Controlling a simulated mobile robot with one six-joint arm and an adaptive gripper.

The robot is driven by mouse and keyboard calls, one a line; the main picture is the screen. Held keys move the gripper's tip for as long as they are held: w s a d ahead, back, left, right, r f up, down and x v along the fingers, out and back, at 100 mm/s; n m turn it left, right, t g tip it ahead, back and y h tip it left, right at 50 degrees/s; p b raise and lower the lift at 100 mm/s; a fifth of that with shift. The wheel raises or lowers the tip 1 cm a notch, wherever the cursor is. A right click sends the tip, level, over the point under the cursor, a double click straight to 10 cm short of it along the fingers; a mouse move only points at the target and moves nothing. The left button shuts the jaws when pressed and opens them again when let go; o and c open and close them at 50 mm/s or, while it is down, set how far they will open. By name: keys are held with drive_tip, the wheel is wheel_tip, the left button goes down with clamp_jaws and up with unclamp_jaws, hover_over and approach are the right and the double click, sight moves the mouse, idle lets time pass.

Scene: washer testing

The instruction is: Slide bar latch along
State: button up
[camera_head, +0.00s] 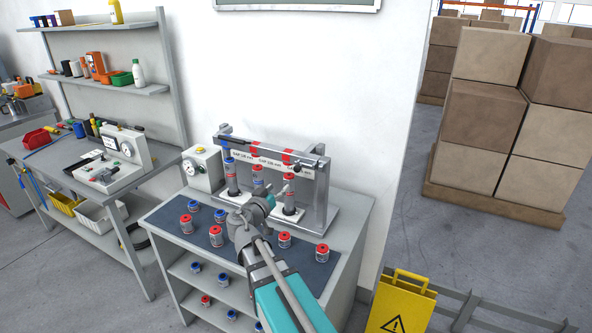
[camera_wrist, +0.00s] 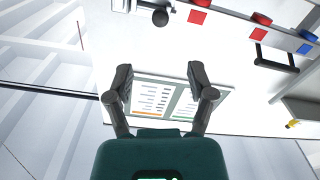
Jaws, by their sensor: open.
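A grey test rig (camera_head: 322,190) stands on the bench, with a cross bar (camera_head: 271,158) carrying labels and blue and red marks. A small dark knob (camera_head: 298,169) shows near the bar's right end. In the wrist view a grey rod with a black knob (camera_wrist: 160,18) lies beyond my fingers, at the top. I cannot tell for sure which part is the bar latch. My gripper (camera_wrist: 160,75) is open and empty, its two dark fingers apart and not touching the knob. In the head view my arm reaches in front of the rig and hides part of it.
A black handle (camera_wrist: 277,58) shows on the rig at right in the wrist view. Several red- and blue-topped canisters (camera_head: 284,240) stand on the bench's dark mat (camera_head: 192,243). A gauge box (camera_head: 203,167) stands left of the rig. A yellow warning sign (camera_head: 401,303) stands at lower right.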

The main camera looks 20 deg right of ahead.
sight(296, 170)
drive_tip(key=x, duration=1.3)
drive_tip(key=shift+w+d, duration=0.2)
clamp_jaws()
